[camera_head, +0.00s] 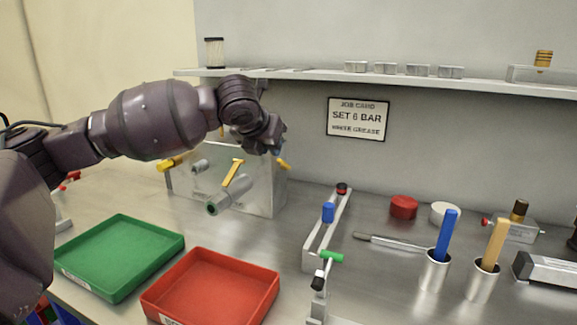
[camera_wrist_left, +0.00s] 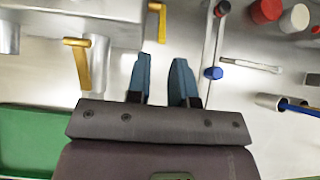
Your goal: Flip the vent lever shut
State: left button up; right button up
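A grey metal block (camera_head: 262,192) stands at the back left with yellow levers on it. One yellow lever (camera_head: 235,173) sits on the pipe-like valve at its front and also shows in the left wrist view (camera_wrist_left: 82,62). Another yellow lever (camera_head: 283,164) is at the block's right end and also in the left wrist view (camera_wrist_left: 159,20). A third (camera_head: 172,162) is at the left end. I cannot tell which is the vent lever. My left gripper (camera_head: 279,148) is above the block's right end; its fingers (camera_wrist_left: 160,62) are apart and empty. My right gripper is out of view.
A green tray (camera_head: 120,287) and a red tray (camera_head: 150,300) lie in front. A rail (camera_head: 321,240) with blue and green handles stands right of the block. Cups (camera_head: 433,272) hold handled tools. A shelf (camera_head: 300,74) runs along the wall.

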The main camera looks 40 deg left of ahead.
aim_at(284, 165)
pick_arm(q)
jog(key=b+x, duration=0.2)
jog(key=x, duration=0.6)
jog(key=shift+w+d+f+b, duration=0.1)
jog(key=shift+w+f+b, duration=0.1)
jog(key=shift+f+b, duration=0.15)
jog(key=shift+w+f, duration=0.3)
jog(key=shift+w, duration=0.05)
jog(key=shift+r, duration=0.1)
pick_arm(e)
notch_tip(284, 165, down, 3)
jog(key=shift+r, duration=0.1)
pick_arm(q)
grip_shut()
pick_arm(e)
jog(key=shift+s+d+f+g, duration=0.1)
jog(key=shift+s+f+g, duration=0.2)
